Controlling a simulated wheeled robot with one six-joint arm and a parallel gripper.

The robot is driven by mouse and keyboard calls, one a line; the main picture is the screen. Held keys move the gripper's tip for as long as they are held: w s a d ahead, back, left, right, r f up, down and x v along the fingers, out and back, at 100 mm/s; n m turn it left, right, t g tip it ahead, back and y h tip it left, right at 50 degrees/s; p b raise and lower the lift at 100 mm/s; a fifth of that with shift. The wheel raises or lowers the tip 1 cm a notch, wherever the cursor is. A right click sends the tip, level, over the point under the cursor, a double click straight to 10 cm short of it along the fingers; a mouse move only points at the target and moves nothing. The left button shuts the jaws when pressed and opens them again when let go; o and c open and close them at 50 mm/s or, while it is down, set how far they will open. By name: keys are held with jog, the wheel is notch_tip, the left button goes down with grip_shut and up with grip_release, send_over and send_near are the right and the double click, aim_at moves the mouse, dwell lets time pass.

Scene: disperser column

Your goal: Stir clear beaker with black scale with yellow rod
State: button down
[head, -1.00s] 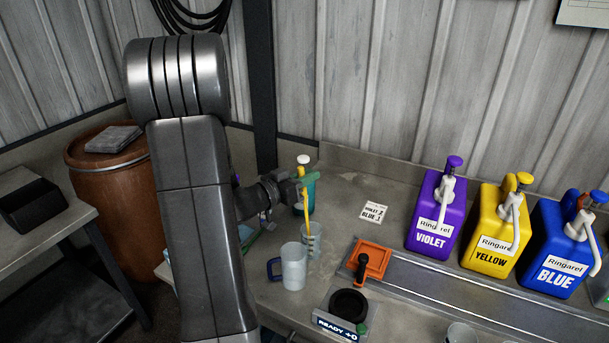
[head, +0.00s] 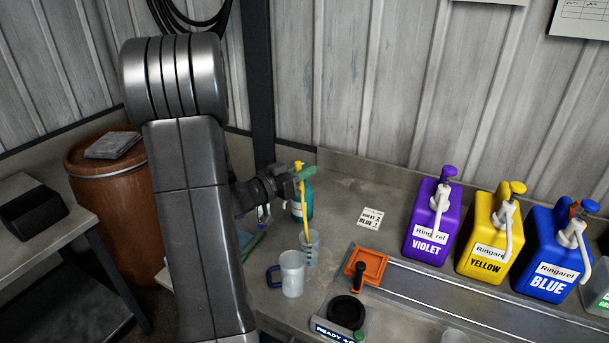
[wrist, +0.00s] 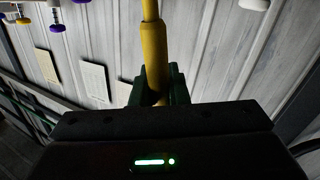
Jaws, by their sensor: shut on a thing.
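My gripper (head: 302,174) is shut on the yellow rod (head: 303,205) near its upper part. The rod hangs nearly upright, slightly tilted. The wrist view also shows the yellow rod (wrist: 155,50) between the dark green fingers (wrist: 153,95). The clear beaker with black scale (head: 312,256) stands on the bench below my gripper. The rod's lower end is at the beaker's mouth in the head view. I cannot tell how deep it reaches inside.
A clear mug with a blue handle (head: 292,274) stands close in front of the beaker. A teal bottle (head: 306,203) stands behind the rod. Violet (head: 432,225), yellow (head: 488,235) and blue (head: 547,252) pump jugs stand farther right.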

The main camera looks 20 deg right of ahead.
notch_tip(320, 180, up, 6)
jog(key=w, duration=0.1)
jog(key=shift+w+r, duration=0.15)
jog(key=shift+r, duration=0.1)
dwell(0.4)
jog(key=shift+a, duration=0.1)
dwell(0.6)
notch_tip(320, 180, up, 5)
dwell(0.5)
jog(key=shift+f, duration=0.1)
dwell(0.8)
